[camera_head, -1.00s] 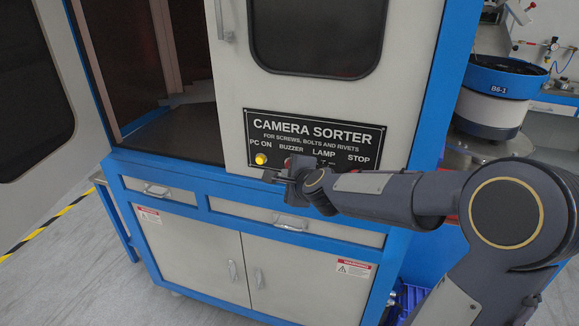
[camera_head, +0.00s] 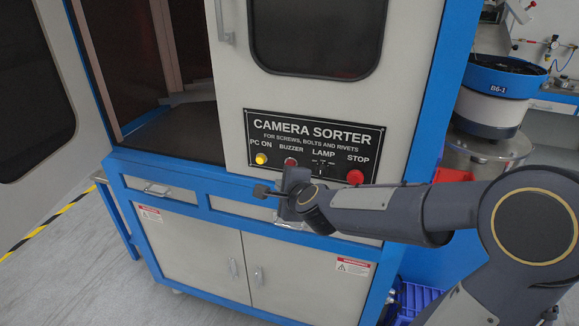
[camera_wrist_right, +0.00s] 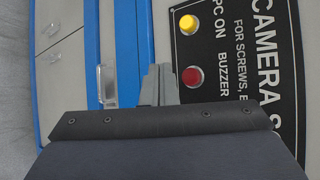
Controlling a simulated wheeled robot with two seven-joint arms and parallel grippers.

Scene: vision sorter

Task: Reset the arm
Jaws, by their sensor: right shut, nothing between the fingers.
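My right gripper (camera_head: 262,191) is shut and empty in front of the camera sorter, just below its black control panel (camera_head: 315,126). The panel carries a yellow PC ON button (camera_head: 261,159), a red BUZZER button (camera_head: 290,162), a LAMP switch (camera_head: 321,163) and a red STOP button (camera_head: 355,177). In the right wrist view, the gripper (camera_wrist_right: 158,72) points up the picture, with the yellow button (camera_wrist_right: 188,24) and the red buzzer button (camera_wrist_right: 192,76) to its right. The fingers look apart from the buttons. My left gripper is not in view.
The cabinet has drawers with a handle (camera_head: 157,190) and two lower doors (camera_head: 190,256). The open enclosure (camera_head: 175,130) is at the left. A blue and white feeder bowl (camera_head: 500,90) stands at the right. Grey floor (camera_head: 60,270) lies clear at the left.

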